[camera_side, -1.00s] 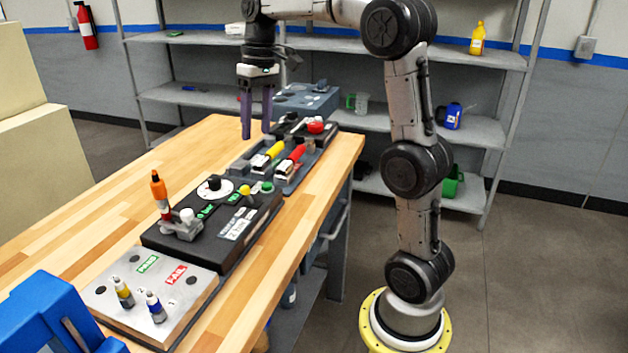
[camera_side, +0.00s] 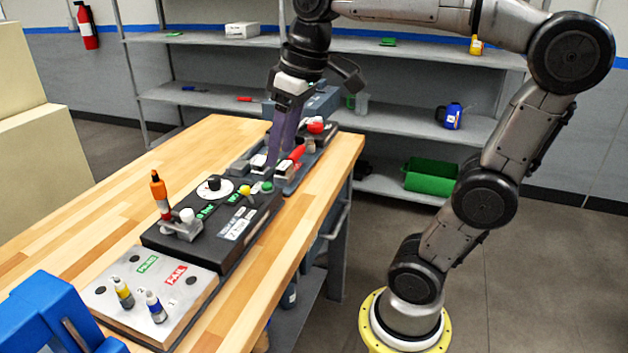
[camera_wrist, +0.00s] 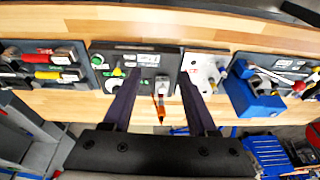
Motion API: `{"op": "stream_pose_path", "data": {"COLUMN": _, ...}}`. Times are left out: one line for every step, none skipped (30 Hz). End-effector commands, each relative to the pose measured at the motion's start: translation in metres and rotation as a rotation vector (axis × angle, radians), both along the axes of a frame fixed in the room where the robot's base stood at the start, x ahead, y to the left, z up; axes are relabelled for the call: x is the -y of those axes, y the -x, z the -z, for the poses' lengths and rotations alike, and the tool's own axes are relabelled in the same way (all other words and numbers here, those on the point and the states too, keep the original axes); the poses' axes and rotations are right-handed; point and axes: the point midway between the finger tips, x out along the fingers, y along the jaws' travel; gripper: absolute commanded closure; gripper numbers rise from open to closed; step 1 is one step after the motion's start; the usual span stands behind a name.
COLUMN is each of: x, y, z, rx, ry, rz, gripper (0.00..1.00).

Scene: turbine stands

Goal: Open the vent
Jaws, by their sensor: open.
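My gripper (camera_side: 276,158) is open and empty, fingers pointing down over the near end of the tool tray, close to the black control panel (camera_side: 180,242). The panel carries a white dial with a black knob (camera_side: 214,186), a yellow button (camera_side: 245,190), a green button (camera_side: 267,187) and small green labels. No marking I can read as a vent shows, so I cannot tell which part it is. In the wrist view the panel (camera_wrist: 138,48) lies beyond and between my fingertips (camera_wrist: 157,80).
The tray (camera_side: 305,168) holds a red-handled tool (camera_side: 293,159); a yellow-handled one (camera_wrist: 47,75) shows in the wrist view. A red knob (camera_side: 316,127) stands behind. A metal plate (camera_side: 182,300) with two small bottles lies in front. The wooden tabletop (camera_side: 130,175) is clear at left.

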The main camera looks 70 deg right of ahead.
Motion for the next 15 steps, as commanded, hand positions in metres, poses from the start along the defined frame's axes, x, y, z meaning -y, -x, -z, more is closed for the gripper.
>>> {"op": "stream_pose_path", "data": {"x": -0.005, "y": 0.009, "z": 0.003, "rx": 0.014, "ry": 0.005, "rz": -0.009, "gripper": 0.42}}
{"op": "stream_pose_path", "data": {"x": -0.007, "y": 0.013, "z": 0.005, "rx": 0.023, "ry": 0.008, "rz": -0.015, "gripper": 0.42}}
{"op": "stream_pose_path", "data": {"x": -0.009, "y": 0.019, "z": 0.008, "rx": 0.034, "ry": 0.011, "rz": -0.021, "gripper": 0.42}}
{"op": "stream_pose_path", "data": {"x": -0.011, "y": 0.023, "z": 0.010, "rx": 0.041, "ry": 0.014, "rz": -0.024, "gripper": 0.42}}
{"op": "stream_pose_path", "data": {"x": -0.013, "y": 0.027, "z": 0.013, "rx": 0.049, "ry": 0.016, "rz": -0.027, "gripper": 0.42}}
{"op": "stream_pose_path", "data": {"x": -0.015, "y": 0.032, "z": 0.016, "rx": 0.059, "ry": 0.020, "rz": -0.033, "gripper": 0.42}}
{"op": "stream_pose_path", "data": {"x": -0.016, "y": 0.036, "z": 0.019, "rx": 0.067, "ry": 0.021, "rz": -0.035, "gripper": 0.42}}
{"op": "stream_pose_path", "data": {"x": -0.017, "y": 0.040, "z": 0.022, "rx": 0.075, "ry": 0.023, "rz": -0.039, "gripper": 0.42}}
{"op": "stream_pose_path", "data": {"x": -0.019, "y": 0.044, "z": 0.025, "rx": 0.084, "ry": 0.025, "rz": -0.043, "gripper": 0.42}}
{"op": "stream_pose_path", "data": {"x": -0.020, "y": 0.047, "z": 0.028, "rx": 0.090, "ry": 0.027, "rz": -0.044, "gripper": 0.42}}
{"op": "stream_pose_path", "data": {"x": -0.021, "y": 0.050, "z": 0.031, "rx": 0.096, "ry": 0.027, "rz": -0.045, "gripper": 0.42}}
{"op": "stream_pose_path", "data": {"x": -0.022, "y": 0.053, "z": 0.034, "rx": 0.104, "ry": 0.029, "rz": -0.047, "gripper": 0.42}}
{"op": "stream_pose_path", "data": {"x": -0.022, "y": 0.055, "z": 0.036, "rx": 0.107, "ry": 0.030, "rz": -0.049, "gripper": 0.42}}
{"op": "stream_pose_path", "data": {"x": -0.023, "y": 0.057, "z": 0.038, "rx": 0.112, "ry": 0.031, "rz": -0.051, "gripper": 0.42}}
{"op": "stream_pose_path", "data": {"x": -0.023, "y": 0.059, "z": 0.040, "rx": 0.118, "ry": 0.031, "rz": -0.052, "gripper": 0.42}}
